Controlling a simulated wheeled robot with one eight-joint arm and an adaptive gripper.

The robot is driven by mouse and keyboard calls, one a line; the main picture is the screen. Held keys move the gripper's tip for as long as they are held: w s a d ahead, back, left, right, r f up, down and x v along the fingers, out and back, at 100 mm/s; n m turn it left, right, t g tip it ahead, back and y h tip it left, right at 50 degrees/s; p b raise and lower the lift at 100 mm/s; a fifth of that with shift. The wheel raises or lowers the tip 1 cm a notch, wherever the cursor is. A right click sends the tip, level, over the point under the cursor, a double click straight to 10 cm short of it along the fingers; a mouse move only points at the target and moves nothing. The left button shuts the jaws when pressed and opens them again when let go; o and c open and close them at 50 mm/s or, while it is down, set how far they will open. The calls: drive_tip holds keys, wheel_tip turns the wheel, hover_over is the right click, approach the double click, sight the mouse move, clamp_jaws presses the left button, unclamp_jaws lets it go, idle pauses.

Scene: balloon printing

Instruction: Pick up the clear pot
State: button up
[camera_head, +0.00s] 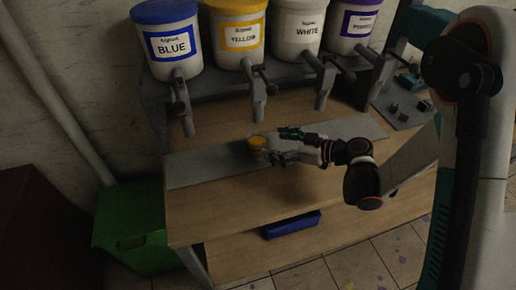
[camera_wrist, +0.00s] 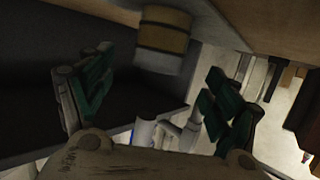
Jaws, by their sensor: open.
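A small pot (camera_head: 257,143) with orange-yellow contents stands on the grey strip of the table, under the yellow bucket's tap.
Blue (camera_head: 172,45), yellow (camera_head: 240,38), white (camera_head: 298,32) and purple (camera_head: 357,24) buckets with taps stand on a shelf behind. A green bin (camera_head: 128,235) is at the left. A blue tray (camera_head: 291,225) sits on the lower shelf. The wooden tabletop (camera_head: 235,215) in front is clear.

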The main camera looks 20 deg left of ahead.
sight(249, 140)
drive_tip(key=b+x, duration=0.2)
drive_tip(key=x, duration=0.5)
drive_tip(key=shift+w+a+f, duration=0.15)
drive_tip(key=shift+a+f, duration=0.05)
drive_tip(key=c, duration=1.4)
drive_tip(key=shift+r, duration=0.2)
drive_tip(key=shift+c, duration=0.2)
